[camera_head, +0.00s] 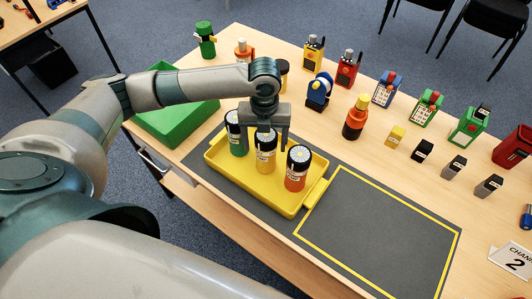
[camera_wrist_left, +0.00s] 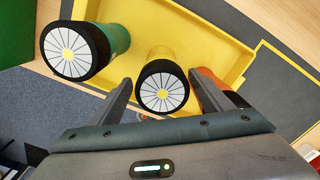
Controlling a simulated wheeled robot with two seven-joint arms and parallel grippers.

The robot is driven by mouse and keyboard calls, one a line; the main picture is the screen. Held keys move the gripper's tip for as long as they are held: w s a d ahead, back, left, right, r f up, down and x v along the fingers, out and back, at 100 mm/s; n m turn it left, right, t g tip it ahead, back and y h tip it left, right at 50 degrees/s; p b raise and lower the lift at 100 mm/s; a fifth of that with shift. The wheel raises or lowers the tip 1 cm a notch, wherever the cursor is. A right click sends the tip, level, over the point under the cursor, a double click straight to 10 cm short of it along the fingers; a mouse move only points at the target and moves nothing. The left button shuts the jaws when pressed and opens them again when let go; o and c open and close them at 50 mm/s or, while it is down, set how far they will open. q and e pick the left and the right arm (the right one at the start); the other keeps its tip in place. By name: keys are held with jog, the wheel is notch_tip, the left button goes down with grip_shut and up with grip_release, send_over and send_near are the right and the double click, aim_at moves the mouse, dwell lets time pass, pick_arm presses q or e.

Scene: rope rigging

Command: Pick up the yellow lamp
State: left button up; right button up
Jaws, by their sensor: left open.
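The yellow lamp (camera_head: 265,160) stands upright in the yellow tray (camera_head: 285,207), between a green lamp (camera_head: 236,138) and an orange lamp (camera_head: 296,174). All three have black caps with pale, spoked tops. My left gripper (camera_head: 266,142) is open and points down at the yellow lamp. In the left wrist view my left gripper (camera_wrist_left: 161,82) has one finger on each side of the yellow lamp (camera_wrist_left: 162,68), with gaps between fingers and cap. The right finger partly hides the orange lamp (camera_wrist_left: 213,84). The green lamp (camera_wrist_left: 112,38) is at upper left. My right gripper is not seen.
A green bin (camera_head: 178,122) stands left of the tray. A yellow-outlined dark mat area (camera_head: 385,235) lies clear at right.

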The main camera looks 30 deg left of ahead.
pick_arm(q)
jog(key=f, duration=0.2)
jog(key=f+p, duration=0.1)
jog(key=shift+w+d, duration=0.1)
jog(key=shift+w, duration=0.15)
jog(key=shift+f, duration=0.4)
jog(key=shift+c, duration=0.3)
jog(key=c, duration=1.3)
jog(key=shift+r, duration=0.2)
jog(key=shift+w+r+b, duration=0.1)
jog(key=shift+r+b, duration=0.25)
jog(key=shift+r, duration=0.25)
notch_tip(320, 180, up, 2)
jog(key=shift+r+b, duration=0.15)
jog(key=shift+b, duration=0.35)
jog(key=shift+w+a+r+b, duration=0.65)
jog(key=shift+w+r, duration=0.55)
jog(key=shift+w, duration=0.65)
jog(key=shift+w+a+r+b, duration=0.3)
jog(key=shift+w+r+b, duration=0.7)
jog(key=shift+w, duration=0.9)
jog(key=shift+w+a+r+b, duration=0.55)
jog(key=shift+w+r, duration=0.85)
jog(key=shift+w, duration=0.45)
